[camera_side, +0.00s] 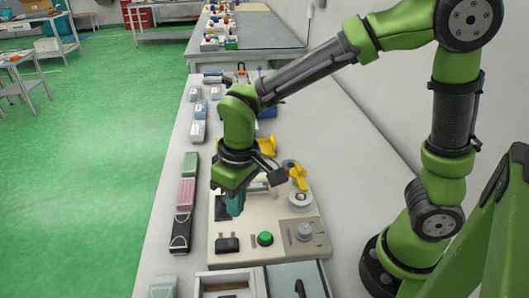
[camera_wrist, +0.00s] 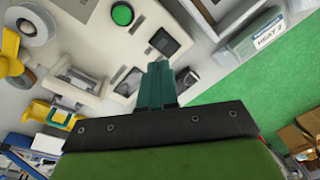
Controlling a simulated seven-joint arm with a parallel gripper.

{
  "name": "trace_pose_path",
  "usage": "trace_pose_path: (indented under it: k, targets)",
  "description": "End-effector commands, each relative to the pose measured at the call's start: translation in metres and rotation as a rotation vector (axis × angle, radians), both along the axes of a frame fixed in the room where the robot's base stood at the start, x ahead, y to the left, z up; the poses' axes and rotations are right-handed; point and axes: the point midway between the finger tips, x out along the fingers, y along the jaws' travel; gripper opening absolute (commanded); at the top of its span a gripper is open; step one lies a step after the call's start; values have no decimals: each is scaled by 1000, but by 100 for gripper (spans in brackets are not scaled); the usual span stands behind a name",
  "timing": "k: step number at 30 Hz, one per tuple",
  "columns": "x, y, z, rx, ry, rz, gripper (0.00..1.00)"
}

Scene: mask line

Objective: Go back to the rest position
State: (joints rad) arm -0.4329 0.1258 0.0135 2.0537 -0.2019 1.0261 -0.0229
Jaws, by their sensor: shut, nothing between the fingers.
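My gripper (camera_side: 235,204) has teal fingers and hangs from my green arm, pointing down over the left part of a beige machine (camera_side: 268,221). In the wrist view my gripper (camera_wrist: 158,68) shows its two teal fingers pressed together with nothing between them. The fingertips appear above the machine's top, left of a metal cylinder. Whether they touch the machine cannot be told. The machine carries a green button (camera_side: 265,239), a black switch block (camera_side: 228,244), a grey knob (camera_side: 304,230) and a yellow-handled part (camera_side: 298,174).
Several small boxes (camera_side: 198,131) line the table's left edge. A grey-lidded case (camera_side: 297,281) stands in front. The green floor is open at left.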

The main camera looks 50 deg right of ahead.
Motion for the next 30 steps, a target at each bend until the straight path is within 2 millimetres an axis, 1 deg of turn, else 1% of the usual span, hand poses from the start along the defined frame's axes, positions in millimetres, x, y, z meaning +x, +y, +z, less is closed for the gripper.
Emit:
trace_pose_path:
  k: [1, 6, 9, 12, 15, 18, 21, 30]
  targets:
    - [-7, -16, 16, 34, -39, -51, 0]
    - [-32, -59, 53, 133, -168, -212, 0]
    - [-48, -82, 69, 184, -256, -305, 0]
    - [-62, -101, 82, 221, -339, -383, 0]
    - [-72, -114, 91, 246, -407, -442, 0]
    - [-78, -123, 100, 257, -460, -477, 0]
    - [-79, -128, 107, 260, -493, -495, 0]
    - [-79, -130, 108, 258, -496, -500, 0]
